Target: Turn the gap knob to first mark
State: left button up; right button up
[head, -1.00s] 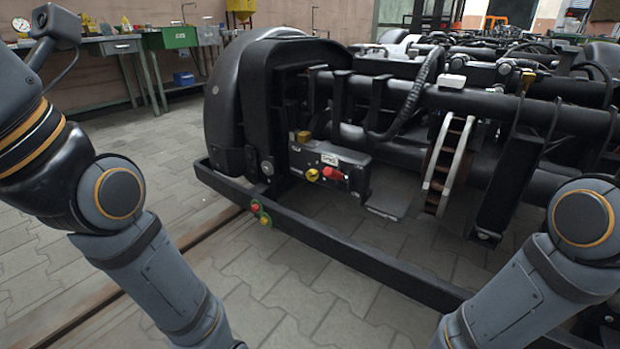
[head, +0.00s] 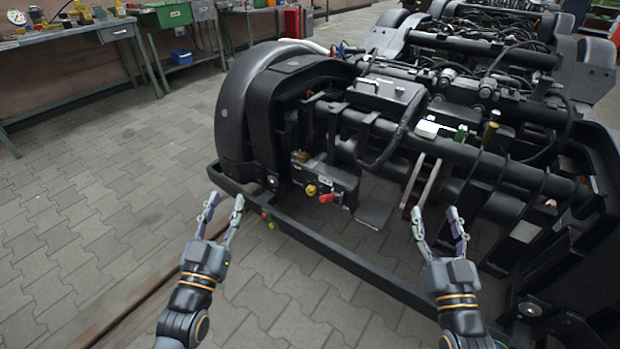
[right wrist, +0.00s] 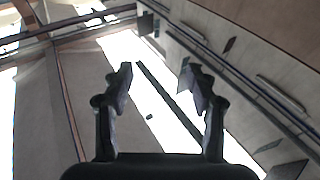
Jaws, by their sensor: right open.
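A small dark control box (head: 333,177) is fixed low on the near left end of the black bogie. It carries a yellow knob (head: 310,190) and a red handle-like knob (head: 327,198). I cannot tell which is the gap knob, and no marks are readable. My left gripper (head: 222,208) is open and empty, left of the box and apart from it. My right gripper (head: 436,218) is open and empty, to the right of the box, in front of the bogie. The right wrist view shows its open fingers (right wrist: 157,82) against the ceiling, with nothing between them.
A black frame rail (head: 335,258) runs along the bogie's near side, with small red and yellow-green buttons (head: 267,219) on it. Workbenches (head: 70,42) stand at the back left. Paved floor at left is clear.

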aim_at(311, 190)
jog(key=i+j, duration=0.15)
jog(key=j, duration=0.2)
jog(key=i+j, duration=0.15)
jog(key=j, duration=0.2)
jog(key=i+j, duration=0.2)
jog(key=j, duration=0.15)
jog(key=i+j, duration=0.15)
jog(key=j, duration=0.2)
jog(key=i+j, duration=0.15)
jog(key=j, duration=0.25)
jog(key=i+j, duration=0.15)
jog(key=j, duration=0.2)
jog(key=u, duration=0.05)
